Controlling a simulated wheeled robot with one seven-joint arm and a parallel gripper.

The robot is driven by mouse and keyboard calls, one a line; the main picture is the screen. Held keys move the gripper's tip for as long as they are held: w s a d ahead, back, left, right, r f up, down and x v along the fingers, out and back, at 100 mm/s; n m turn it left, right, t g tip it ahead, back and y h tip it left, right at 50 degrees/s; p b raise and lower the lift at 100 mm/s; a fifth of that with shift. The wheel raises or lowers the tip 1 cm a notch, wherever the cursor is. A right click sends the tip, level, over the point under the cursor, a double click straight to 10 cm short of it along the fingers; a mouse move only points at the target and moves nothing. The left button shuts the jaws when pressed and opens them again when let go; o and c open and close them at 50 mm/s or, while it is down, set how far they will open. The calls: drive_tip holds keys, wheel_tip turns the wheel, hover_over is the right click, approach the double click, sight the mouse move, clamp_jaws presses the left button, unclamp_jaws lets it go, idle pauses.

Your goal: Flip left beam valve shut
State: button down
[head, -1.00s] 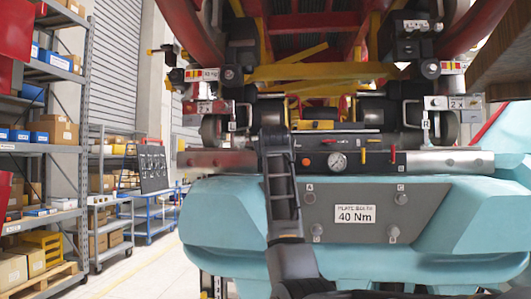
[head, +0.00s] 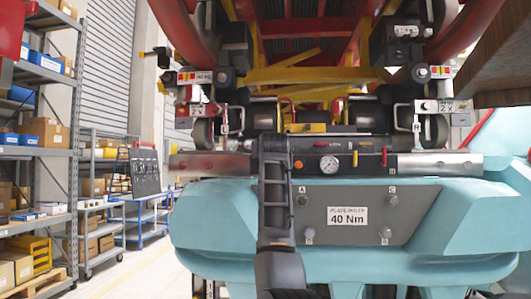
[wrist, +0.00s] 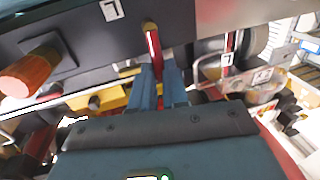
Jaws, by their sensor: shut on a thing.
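A red lever (wrist: 153,45) with a brass-coloured end stands out from the dark beam face in the wrist view. I take it as the left beam valve. My gripper (wrist: 158,80) is shut on its near end, with the blue fingers on either side. In the head view my arm hides the gripper and this lever. The dark beam (head: 420,163) also carries a round gauge (head: 330,163) and, at right, an upright red lever (head: 384,156).
An orange knob (wrist: 25,76) stands out close to my gripper in the wrist view. Below the beam is a teal body (head: 450,215) with a "40 Nm" plate (head: 347,216). Shelves (head: 45,150) stand at left beside open floor.

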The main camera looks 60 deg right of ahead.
drive_tip(key=shift+f, duration=0.1)
drive_tip(key=c, duration=1.1)
unclamp_jaws()
drive_tip(key=shift+b+v, duration=1.05)
drive_tip(key=shift+v, duration=2.85)
